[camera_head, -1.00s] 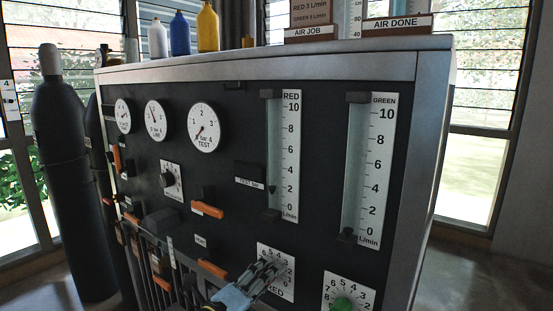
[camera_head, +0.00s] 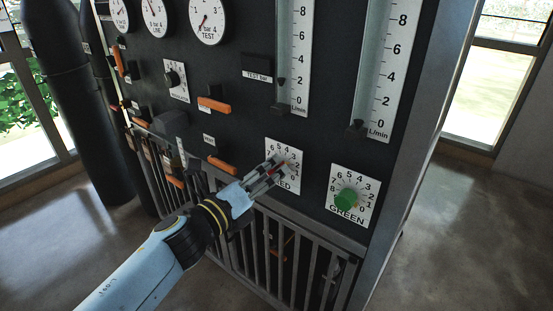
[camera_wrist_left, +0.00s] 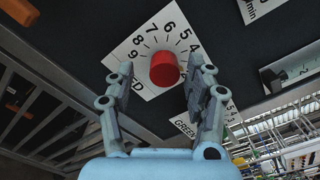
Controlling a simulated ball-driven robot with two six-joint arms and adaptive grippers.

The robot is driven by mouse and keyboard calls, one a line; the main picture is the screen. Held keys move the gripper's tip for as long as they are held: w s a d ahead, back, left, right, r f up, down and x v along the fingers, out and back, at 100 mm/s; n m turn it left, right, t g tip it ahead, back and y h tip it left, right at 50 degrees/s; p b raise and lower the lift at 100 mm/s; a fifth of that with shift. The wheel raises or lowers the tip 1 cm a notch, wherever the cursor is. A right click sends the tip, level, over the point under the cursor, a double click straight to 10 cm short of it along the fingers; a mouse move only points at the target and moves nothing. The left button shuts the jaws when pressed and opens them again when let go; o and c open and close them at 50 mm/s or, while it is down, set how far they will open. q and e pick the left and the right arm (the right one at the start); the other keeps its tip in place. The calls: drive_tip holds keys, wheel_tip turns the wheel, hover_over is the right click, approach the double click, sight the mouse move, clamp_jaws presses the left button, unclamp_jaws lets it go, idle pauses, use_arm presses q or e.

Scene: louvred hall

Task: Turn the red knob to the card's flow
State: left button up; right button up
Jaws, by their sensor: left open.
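The red knob (camera_wrist_left: 165,69) sits on a white numbered dial plate (camera_wrist_left: 140,48) in the wrist view. In the head view my fingers mostly cover it, and the plate (camera_head: 288,150) shows behind them. My left gripper (camera_head: 275,168) is open at that plate. In the wrist view its fingertips (camera_wrist_left: 161,67) appear on either side of the knob, with gaps; I cannot tell how deep they reach. The red flow tube (camera_head: 291,45) stands above, its small dark float near 2. The card is not in view. My right gripper is not in view.
The green knob (camera_head: 347,199) on its own plate is close on the right, below the green flow tube (camera_head: 375,75). Orange levers (camera_head: 222,165) and a barred rail (camera_head: 300,250) are near my arm. Dark cylinders (camera_head: 75,110) stand at left. Floor is clear at right.

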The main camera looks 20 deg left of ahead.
use_arm(q)
drive_tip(key=s+a+m+b, duration=0.2)
drive_tip(key=s+m+b, duration=0.45)
drive_tip(key=m, duration=1.25)
drive_tip(key=p+x, duration=0.1)
drive_tip(key=x, duration=0.2)
drive_tip(key=p+x, duration=0.1)
drive_tip(key=x, duration=0.3)
drive_tip(key=shift+r, duration=0.2)
drive_tip(key=shift+f, duration=0.1)
drive_tip(key=shift+x, duration=0.9)
drive_tip(key=shift+c, duration=0.4)
clamp_jaws()
